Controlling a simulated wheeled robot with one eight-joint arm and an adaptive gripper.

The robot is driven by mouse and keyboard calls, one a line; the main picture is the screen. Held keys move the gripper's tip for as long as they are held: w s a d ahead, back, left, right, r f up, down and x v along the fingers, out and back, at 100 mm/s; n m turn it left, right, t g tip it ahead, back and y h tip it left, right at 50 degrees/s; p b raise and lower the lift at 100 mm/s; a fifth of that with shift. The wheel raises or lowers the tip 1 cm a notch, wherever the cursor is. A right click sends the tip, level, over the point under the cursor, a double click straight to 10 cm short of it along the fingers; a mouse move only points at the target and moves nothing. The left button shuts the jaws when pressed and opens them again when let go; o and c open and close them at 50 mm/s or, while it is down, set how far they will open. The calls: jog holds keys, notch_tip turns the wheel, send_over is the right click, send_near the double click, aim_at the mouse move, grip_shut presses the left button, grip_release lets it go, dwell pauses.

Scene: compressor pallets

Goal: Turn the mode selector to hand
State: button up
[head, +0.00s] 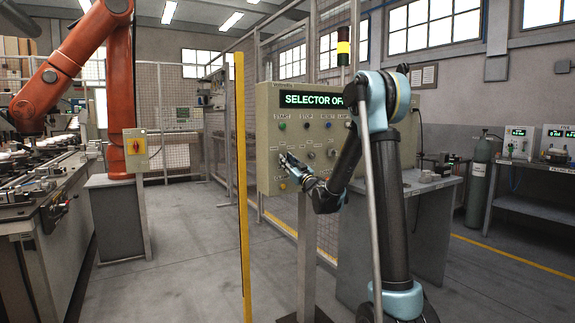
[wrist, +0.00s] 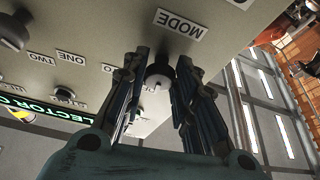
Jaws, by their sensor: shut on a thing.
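The beige control panel (head: 266,112) stands on a post in the middle of the head view. Its green display (head: 310,100) reads "SELECTOR OF", with the rest hidden behind my arm. In the wrist view the mode selector (wrist: 158,73) is a dark and grey knob beside the "MODE" label (wrist: 180,22). My gripper (head: 287,163) is at the panel's left side. In the wrist view its fingers (wrist: 162,62) stand on both sides of the mode selector and are shut on it. The knob's pointer direction cannot be made out.
Another knob (wrist: 12,32) sits by the panel labels in the wrist view. A row of buttons (head: 307,126) runs under the display. A yellow post (head: 241,170) stands left of the panel. An orange robot arm (head: 118,85) is farther left. Open floor (head: 190,250) lies between.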

jog(key=shift+w+d+n+g+y, duration=0.1)
jog(key=shift+n+g+y, duration=0.45)
jog(key=shift+n, duration=1.1)
jog(key=shift+d+n+g+y, duration=0.1)
jog(key=shift+n+g+y, duration=0.15)
jog(key=shift+n+g, duration=0.95)
jog(key=shift+w+d+n+g+y, duration=0.1)
jog(key=shift+n+g+y, duration=0.25)
jog(key=shift+n, duration=1.7)
jog(key=shift+s, duration=0.1)
jog(key=shift+a, duration=0.1)
jog(key=o, duration=1.1)
jog(key=v, duration=1.2)
jog(key=shift+f, duration=0.1)
